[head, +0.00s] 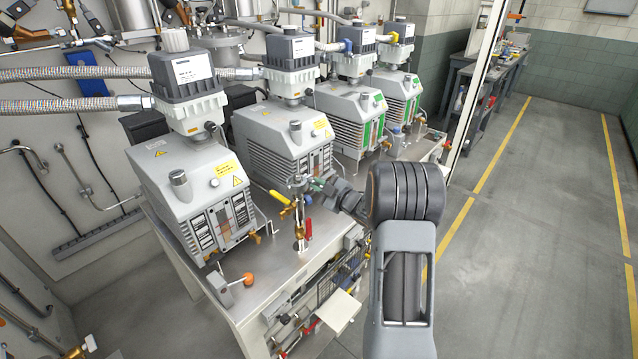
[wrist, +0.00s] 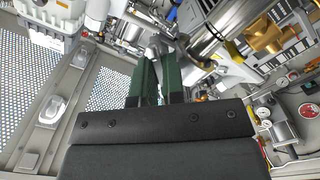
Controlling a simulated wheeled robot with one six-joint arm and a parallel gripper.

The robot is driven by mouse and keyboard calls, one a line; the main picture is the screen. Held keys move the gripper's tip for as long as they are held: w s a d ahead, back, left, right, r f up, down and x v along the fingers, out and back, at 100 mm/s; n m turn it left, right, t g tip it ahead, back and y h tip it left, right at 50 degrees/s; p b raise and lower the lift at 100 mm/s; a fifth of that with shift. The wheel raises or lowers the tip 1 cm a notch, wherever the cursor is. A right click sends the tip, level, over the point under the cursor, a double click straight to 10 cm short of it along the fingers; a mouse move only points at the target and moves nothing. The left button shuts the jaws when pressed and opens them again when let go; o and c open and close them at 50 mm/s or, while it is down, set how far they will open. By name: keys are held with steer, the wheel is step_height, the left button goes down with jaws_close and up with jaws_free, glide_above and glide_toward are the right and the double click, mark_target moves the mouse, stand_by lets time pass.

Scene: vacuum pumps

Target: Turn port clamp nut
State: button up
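My gripper (head: 318,186) reaches from the right to a small upright pipe and valve assembly (head: 299,215) on the front of the pump bench. In the wrist view, its two green fingers (wrist: 163,50) stand a narrow gap apart. Grey metal parts of the port clamp (wrist: 154,46) show at and between the fingertips, beside a shiny round pipe fitting (wrist: 205,42). The nut itself is not clearly distinguishable, and I cannot tell whether the fingers touch or grip it. The fingertips are very small in the head view.
Several grey vacuum pumps (head: 290,140) stand in a row on the steel bench (head: 250,300). A yellow-handled valve (head: 279,198) and a red handle (head: 308,229) are close to my gripper. A brass fitting (wrist: 265,35) is right of the fingers. The floor (head: 530,220) at right is clear.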

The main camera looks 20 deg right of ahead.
steer(key=o, duration=0.5)
steer(key=shift+s+d, duration=0.1)
steer(key=shift+s, duration=0.1)
steer(key=shift+v, duration=0.85)
steer(key=shift+b+v, duration=0.45)
steer(key=shift+v, duration=2.55)
